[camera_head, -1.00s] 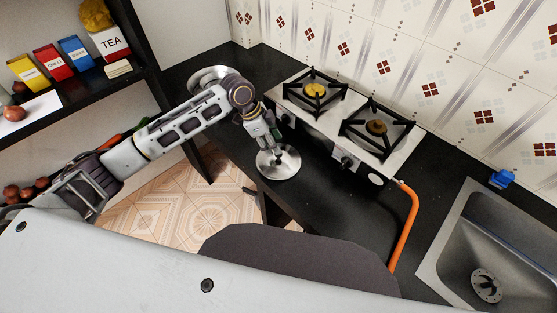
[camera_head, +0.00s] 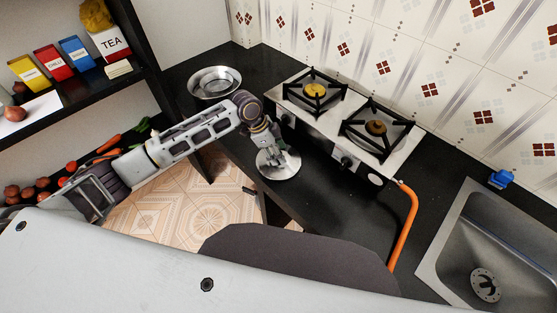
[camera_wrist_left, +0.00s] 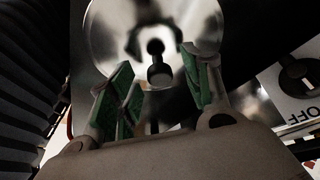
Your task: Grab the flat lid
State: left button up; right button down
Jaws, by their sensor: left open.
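The flat lid (camera_head: 276,174) is a round shiny metal disc lying on the black counter in front of the stove. It fills the top middle of the left wrist view (camera_wrist_left: 105,28), with its dark knob (camera_wrist_left: 159,74) near the middle. My left gripper (camera_head: 281,156) is right over the lid and hides part of it in the head view. In the left wrist view its green-padded fingers (camera_wrist_left: 160,78) are open, on either side of the knob. I cannot tell whether they touch it. My right gripper is not in view.
The two-burner stove (camera_head: 345,122) stands just behind the lid. A metal pan (camera_head: 214,84) sits on the counter at the back left. An orange hose (camera_head: 404,228) and a sink (camera_head: 505,245) are to the right. A shelf (camera_head: 75,85) with boxes is at left.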

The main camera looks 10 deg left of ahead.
pick_arm(q)
jog(key=shift+c, duration=0.5)
grip_shut()
jog(key=shift+r, duration=0.1)
notch_tip(320, 180, up, 10)
dwell(0.8)
dwell(0.5)
